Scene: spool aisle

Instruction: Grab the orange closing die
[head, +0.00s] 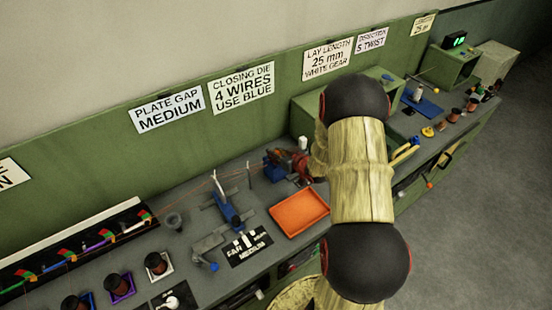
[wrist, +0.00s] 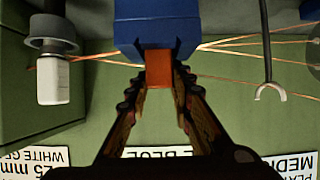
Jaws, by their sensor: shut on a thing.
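The orange closing die (wrist: 159,70) sits in the mouth of a blue holder (wrist: 157,25) in the wrist view, with copper wires converging on the holder from both sides. My gripper (wrist: 158,88) has its two fingertips on either side of the die, shut on it. The die is still at the holder. In the head view the blue holder (head: 274,172) stands by the wall behind the orange tray, with my gripper (head: 288,160) at its right. The die cannot be made out there, and my arm hides part of the gripper.
An orange tray (head: 299,212) lies on the bench in front of the holder. A blue fixture (head: 228,210) stands left. A sign reads "CLOSING DIE 4 WIRES USE BLUE" (head: 241,88).

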